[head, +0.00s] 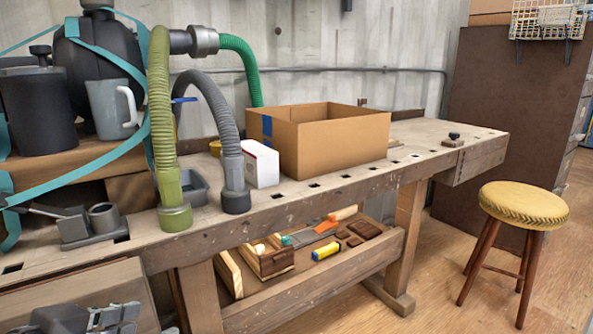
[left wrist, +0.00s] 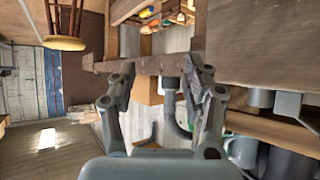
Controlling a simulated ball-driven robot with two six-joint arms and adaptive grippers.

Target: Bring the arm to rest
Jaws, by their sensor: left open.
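My left gripper shows at the bottom left of the head view (head: 88,319), low in front of the workbench (head: 350,185), with only its upper part in the picture. In the left wrist view my left gripper (left wrist: 160,82) is open, its two grey fingers wide apart. Nothing is held between them. The bench and box show beyond the fingers, apart from them, and that view is turned upside down. My right gripper is in neither view.
On the bench stand an open cardboard box (head: 338,143), a white carton (head: 261,165), a green hose (head: 161,115) and a grey hose (head: 233,165). A grey mug (head: 107,110) stands at the left. A yellow stool (head: 523,205) stands on clear floor at the right.

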